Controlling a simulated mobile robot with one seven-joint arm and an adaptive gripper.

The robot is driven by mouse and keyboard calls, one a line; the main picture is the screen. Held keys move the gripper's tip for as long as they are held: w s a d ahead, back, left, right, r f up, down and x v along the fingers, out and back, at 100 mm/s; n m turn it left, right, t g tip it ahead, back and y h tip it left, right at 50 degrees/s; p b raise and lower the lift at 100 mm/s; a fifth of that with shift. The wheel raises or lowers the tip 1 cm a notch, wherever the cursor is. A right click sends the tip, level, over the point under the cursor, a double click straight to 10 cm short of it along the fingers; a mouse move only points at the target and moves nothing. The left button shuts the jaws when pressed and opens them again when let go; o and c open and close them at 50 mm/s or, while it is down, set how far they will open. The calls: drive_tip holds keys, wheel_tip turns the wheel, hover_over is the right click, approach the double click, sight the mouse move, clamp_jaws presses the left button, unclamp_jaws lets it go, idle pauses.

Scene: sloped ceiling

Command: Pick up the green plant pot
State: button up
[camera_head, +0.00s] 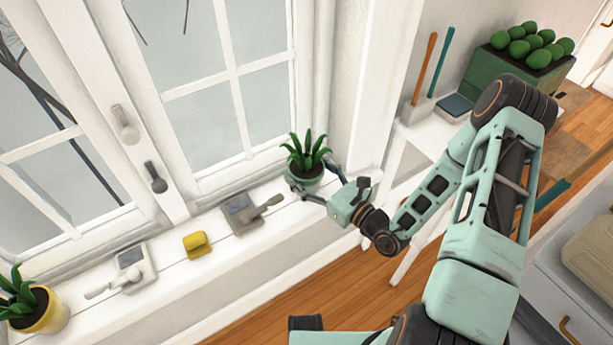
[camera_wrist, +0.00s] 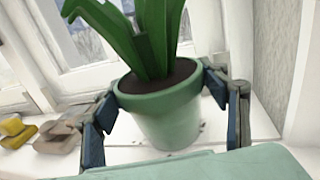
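The green plant pot (camera_head: 306,182) with a spiky green plant stands on the white window sill, below the right window frame. In the wrist view the pot (camera_wrist: 168,115) fills the middle, upright, with dark soil inside its rim. My gripper (camera_head: 314,178) is at the pot from its lower right side. In the wrist view my gripper (camera_wrist: 165,98) is spread open, with one finger on each side of the pot, close to its rim. I cannot tell whether either finger touches it. The pot's far side is hidden.
A grey block with a handle (camera_head: 243,213), a yellow object (camera_head: 196,244) and another handled block (camera_head: 131,268) lie along the sill to the left. A yellow plant pot (camera_head: 47,314) stands at far left. A green planter (camera_head: 510,66) stands at upper right. The window wall is close behind.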

drive_tip(key=c, duration=1)
drive_tip(key=shift+r, duration=0.1)
drive_tip(key=shift+c, duration=0.6)
drive_tip(key=shift+r, duration=0.1)
